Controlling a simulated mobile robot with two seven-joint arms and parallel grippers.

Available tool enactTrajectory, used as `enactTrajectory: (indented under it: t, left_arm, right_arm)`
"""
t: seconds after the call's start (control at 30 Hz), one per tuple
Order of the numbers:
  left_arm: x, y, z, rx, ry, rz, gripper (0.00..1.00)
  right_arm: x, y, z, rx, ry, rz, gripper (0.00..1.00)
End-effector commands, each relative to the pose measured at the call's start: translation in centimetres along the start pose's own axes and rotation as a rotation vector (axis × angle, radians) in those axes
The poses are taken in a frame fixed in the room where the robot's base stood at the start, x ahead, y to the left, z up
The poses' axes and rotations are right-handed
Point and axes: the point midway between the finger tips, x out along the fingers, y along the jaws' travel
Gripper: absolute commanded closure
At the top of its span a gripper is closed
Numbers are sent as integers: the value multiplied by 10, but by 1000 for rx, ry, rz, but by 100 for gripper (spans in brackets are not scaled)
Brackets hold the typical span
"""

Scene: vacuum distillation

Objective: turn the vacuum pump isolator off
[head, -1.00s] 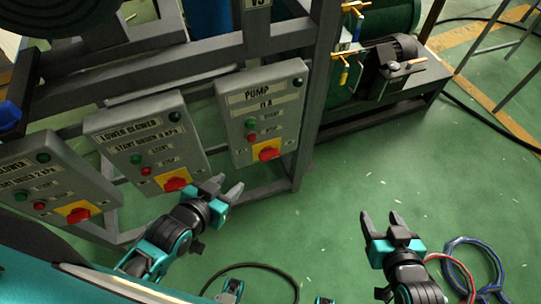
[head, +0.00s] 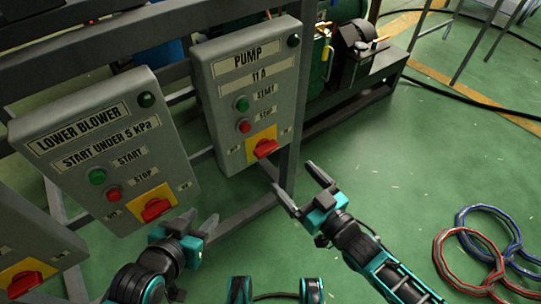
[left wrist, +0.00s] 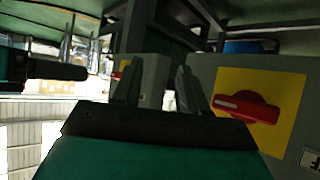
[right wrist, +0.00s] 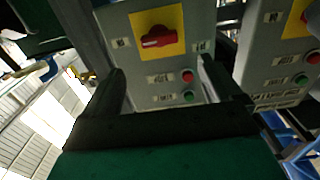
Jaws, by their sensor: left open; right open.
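The pump box (head: 251,95), labelled PUMP 11 A, hangs on the grey frame in the head view. Its red isolator knob (head: 265,148) sits on a yellow plate at the lower right, below the green and red buttons. My right gripper (head: 290,190) is open and empty, a little below and to the right of that knob. In the right wrist view the pump knob (right wrist: 158,37) shows beyond the open fingers, apart from them. My left gripper (head: 200,224) is open and empty, below the lower blower box; a red knob (left wrist: 247,106) is close to its right finger in the left wrist view.
The lower blower box (head: 103,150) with its own red knob (head: 156,209) is left of the pump box. Another box (head: 30,255) is at the far left. Blue and red hoses (head: 485,245) lie on the green floor at right.

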Motion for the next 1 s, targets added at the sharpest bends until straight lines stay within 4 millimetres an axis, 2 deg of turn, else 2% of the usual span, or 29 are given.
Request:
enactTrajectory:
  t: [0.03,0.2,0.43,0.6,0.9,1.0]
  left_arm:
    - [2,1,3,-2,2,2,57]
    - [7,5,6,-13,6,9,57]
    - [11,10,11,-20,0,20,57]
    - [11,10,9,-19,0,23,57]
    - [12,10,8,-17,1,23,57]
    - [12,10,8,-17,2,23,57]
  right_arm:
    - [12,0,2,1,4,1,8]
    - [49,0,2,1,3,1,8]
    - [87,0,2,1,1,1,8]
    - [100,0,1,0,-1,1,8]
    - [102,0,0,1,-2,1,8]
    - [102,0,0,1,-2,1,16]
